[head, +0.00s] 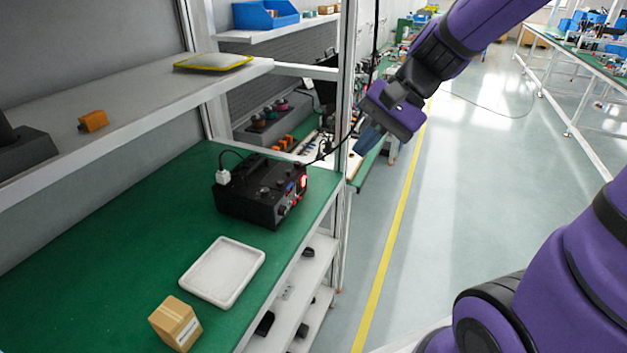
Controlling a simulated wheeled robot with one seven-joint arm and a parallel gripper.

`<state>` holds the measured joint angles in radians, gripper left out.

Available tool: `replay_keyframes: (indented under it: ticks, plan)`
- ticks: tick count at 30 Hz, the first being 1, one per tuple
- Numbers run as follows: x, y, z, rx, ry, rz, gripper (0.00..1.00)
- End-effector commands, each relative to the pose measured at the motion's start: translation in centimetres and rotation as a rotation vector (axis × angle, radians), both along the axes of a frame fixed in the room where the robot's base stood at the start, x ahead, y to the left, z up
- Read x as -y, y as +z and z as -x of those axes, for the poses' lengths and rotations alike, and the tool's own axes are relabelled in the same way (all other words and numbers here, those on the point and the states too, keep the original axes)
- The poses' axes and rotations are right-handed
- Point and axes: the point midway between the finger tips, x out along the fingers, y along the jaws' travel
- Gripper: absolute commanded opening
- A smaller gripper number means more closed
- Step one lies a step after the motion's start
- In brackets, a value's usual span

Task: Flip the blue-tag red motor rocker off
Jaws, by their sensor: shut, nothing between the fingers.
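A black control box (250,200) stands on the green bench top, with a white plug and black cord at its back left. A red lit rocker (304,182) shows on its right-hand front face. A small blue patch (290,187) sits just left of the rocker; whether this is its tag is too small to tell. Other small knobs and switches lie on the same face. My gripper (366,140) is shut and empty, up and right of the box, out over the aisle and apart from it. Its fingertips are small and partly hard to make out.
A white tray (222,271) and a cardboard box (176,323) lie on the bench nearer me. A metal upright (346,95) stands between the bench's far right corner and my gripper. A grey shelf (130,98) overhangs the left side. The aisle floor is clear.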

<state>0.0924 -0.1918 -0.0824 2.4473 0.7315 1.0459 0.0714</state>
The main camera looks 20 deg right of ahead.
Motion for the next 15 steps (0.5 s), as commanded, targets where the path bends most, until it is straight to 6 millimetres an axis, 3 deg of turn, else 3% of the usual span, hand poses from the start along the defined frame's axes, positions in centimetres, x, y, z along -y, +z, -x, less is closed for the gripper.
replay_keyframes:
  ticks: [15]
  plan:
    - [0.9, -6.2, -8.8, -0.290, -0.419, -0.383, 0.00]
